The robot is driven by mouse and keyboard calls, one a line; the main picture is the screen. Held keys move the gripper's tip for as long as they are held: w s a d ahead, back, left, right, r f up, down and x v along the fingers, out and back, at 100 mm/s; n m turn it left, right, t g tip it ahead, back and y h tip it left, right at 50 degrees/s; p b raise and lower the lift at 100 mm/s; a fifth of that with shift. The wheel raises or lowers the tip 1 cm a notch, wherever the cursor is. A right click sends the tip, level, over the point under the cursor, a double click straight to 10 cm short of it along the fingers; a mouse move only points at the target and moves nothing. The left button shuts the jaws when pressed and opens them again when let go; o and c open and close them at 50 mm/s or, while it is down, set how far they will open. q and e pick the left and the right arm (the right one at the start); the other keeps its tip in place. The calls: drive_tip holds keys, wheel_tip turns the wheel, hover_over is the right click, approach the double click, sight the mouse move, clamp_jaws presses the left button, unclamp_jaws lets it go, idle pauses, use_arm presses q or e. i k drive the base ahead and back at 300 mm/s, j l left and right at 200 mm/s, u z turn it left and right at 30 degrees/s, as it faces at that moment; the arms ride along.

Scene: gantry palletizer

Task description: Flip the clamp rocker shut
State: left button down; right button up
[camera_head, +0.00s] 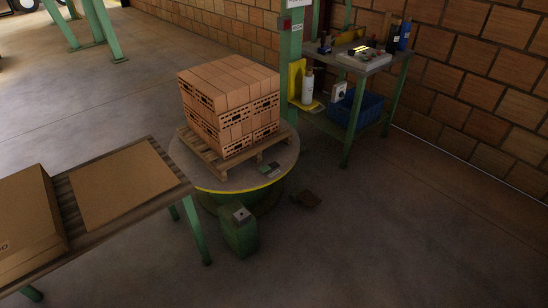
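I cannot pick out a clamp rocker for certain at this size. A pale grey control box (364,60) with small dark and red parts on top sits on the green workbench (392,68) at the upper right. A small white box with a dark round part (338,92) is fixed below the bench top. A short green pedestal (239,235) with a grey top plate stands in front of the turntable. Whether any of these carries the rocker, or how it is set, cannot be told. Neither of my grippers is in view.
Bricks (230,95) are stacked on a wooden pallet (198,150) on the round turntable (200,184). A roller conveyor (110,228) with cardboard boxes is at the left. A blue bin (361,110) is under the bench. The floor at the lower right is free.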

sight(273, 166)
drive_tip(key=i+l, duration=0.25)
drive_tip(key=i+l+u, duration=0.1)
drive_tip(key=l, duration=0.35)
drive_tip(key=i+l, duration=0.35)
drive_tip(key=i+l+u, duration=0.1)
drive_tip(key=l, duration=0.3)
drive_tip(key=i+l, duration=0.3)
drive_tip(key=i+l+u, duration=0.1)
drive_tip(key=l, duration=0.35)
drive_tip(key=i+l, duration=0.3)
drive_tip(key=i+l+u, duration=0.15)
drive_tip(key=l, duration=0.35)
drive_tip(key=i, duration=0.05)
